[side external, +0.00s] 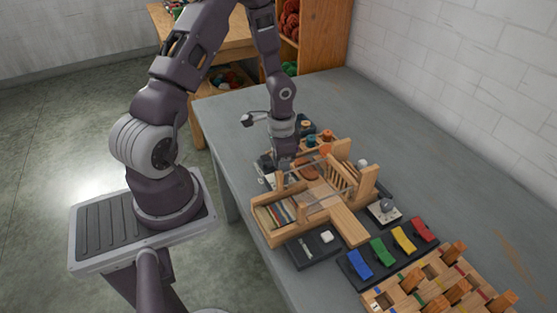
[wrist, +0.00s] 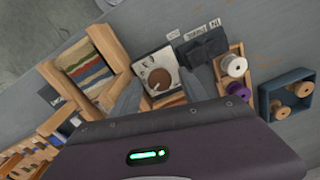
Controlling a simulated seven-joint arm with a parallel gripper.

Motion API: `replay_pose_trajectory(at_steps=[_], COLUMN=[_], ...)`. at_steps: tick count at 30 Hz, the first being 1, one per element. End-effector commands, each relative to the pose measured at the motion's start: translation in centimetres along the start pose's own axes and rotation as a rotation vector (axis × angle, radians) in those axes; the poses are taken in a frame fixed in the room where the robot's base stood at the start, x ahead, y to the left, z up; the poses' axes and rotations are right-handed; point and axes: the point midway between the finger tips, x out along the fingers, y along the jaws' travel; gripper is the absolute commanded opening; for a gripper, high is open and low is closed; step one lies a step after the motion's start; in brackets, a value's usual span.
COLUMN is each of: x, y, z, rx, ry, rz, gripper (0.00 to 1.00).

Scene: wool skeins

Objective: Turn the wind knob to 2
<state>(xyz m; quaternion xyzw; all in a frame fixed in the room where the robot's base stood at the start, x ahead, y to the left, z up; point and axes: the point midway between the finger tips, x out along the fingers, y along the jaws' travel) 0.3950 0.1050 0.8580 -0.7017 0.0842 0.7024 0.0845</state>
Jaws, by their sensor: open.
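The wind knob appears to be a round brown knob (wrist: 160,79) on a pale dial plate (wrist: 147,63) in the wrist view. The plate's markings are too small to read, and I cannot tell which number the knob points to. My gripper (wrist: 159,91) is open, with one dark finger on each side of the knob. I cannot tell whether the fingers touch it. In the side external view my gripper (side external: 284,167) points down at the left end of the wooden loom, and the knob is hidden there.
A wooden frame with striped cloth (wrist: 90,66) stands close left of the dial. A dark block (wrist: 208,46) and a wooden tray with spools (wrist: 235,67) are close right. A blue tray (wrist: 264,101) lies farther right. Coloured pedals (side external: 383,252) lie in front of the loom.

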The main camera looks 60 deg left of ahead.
Motion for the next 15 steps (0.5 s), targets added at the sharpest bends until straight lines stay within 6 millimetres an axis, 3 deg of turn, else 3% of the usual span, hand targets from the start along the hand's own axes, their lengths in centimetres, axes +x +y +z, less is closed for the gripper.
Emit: replay_pose_trajectory(at_steps=[5, 13, 15], x=[0.0, 0.0, -2.2], y=[0.1, 0.0, -0.1], z=[0.0, -0.1, -0.2], rx=[-0.308, -1.045, -1.034], ry=[0.001, 0.001, 0.01], rz=[0.0, 0.001, 0.0], gripper=[0.54, 0.54, 0.54])
